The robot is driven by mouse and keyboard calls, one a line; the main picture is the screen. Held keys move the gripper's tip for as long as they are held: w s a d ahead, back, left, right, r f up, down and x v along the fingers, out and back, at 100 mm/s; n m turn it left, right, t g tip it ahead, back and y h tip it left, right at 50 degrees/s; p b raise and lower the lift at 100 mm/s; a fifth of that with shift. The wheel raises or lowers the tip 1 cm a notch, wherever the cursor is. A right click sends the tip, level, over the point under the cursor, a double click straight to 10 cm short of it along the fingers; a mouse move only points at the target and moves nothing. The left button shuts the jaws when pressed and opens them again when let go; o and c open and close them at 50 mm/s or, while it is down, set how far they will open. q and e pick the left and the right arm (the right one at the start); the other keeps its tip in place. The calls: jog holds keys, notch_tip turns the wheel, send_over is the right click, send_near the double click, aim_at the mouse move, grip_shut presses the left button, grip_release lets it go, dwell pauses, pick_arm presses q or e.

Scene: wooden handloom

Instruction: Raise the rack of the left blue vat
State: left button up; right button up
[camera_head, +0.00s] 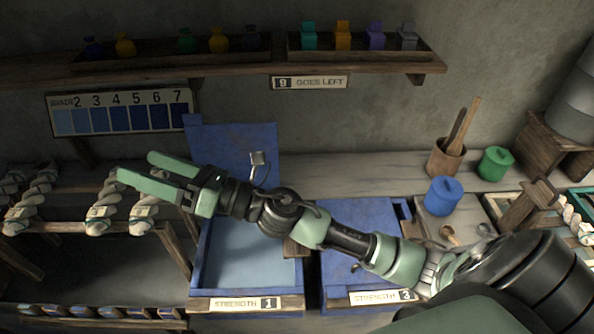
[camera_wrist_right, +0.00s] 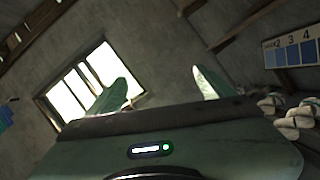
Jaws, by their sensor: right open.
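The left blue vat (camera_head: 196,272) stands at the middle of the head view with a "STRENGTH 1" label on its front. Its blue lid (camera_head: 235,140) is tipped up at the back, and pale blue liquid shows inside. A small metal piece (camera_head: 258,159) stands up near the lid, behind my arm; I cannot tell if it belongs to the rack. No rack is clearly visible in the vat, and my right arm crosses over its back part. My right gripper (camera_head: 134,166) is open and empty, left of the vat and above the skeins. Its fingers also show in the wrist view (camera_wrist_right: 160,86).
A second blue vat (camera_head: 345,281), labelled "STRENGTH 3", stands to the right with its lid down. Twisted white skeins (camera_head: 101,212) hang on a wooden rail at left. A shelf (camera_head: 230,68) with small bags and jars runs above. A blue pot (camera_head: 442,200) stands at right.

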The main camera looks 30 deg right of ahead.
jog(key=s+a+f+n+g, duration=0.2)
jog(key=a+f+n+g, duration=0.3)
jog(key=n+g, duration=0.7)
jog(key=d+f+n+g+h, duration=0.1)
jog(key=d+f+n+h, duration=0.5)
jog(key=d+f+n, duration=0.35)
jog(key=w+d+f+n+g+h, duration=0.15)
jog(key=d+h, duration=0.35)
jog(key=d, duration=0.8)
jog(key=d+f+n+h, duration=0.25)
jog(key=d+h, duration=0.25)
jog(key=d, duration=0.7)
jog(key=shift+n, duration=0.35)
notch_tip(320, 180, down, 26)
jog(key=b, duration=1.9)
jog(key=shift+w, duration=0.15)
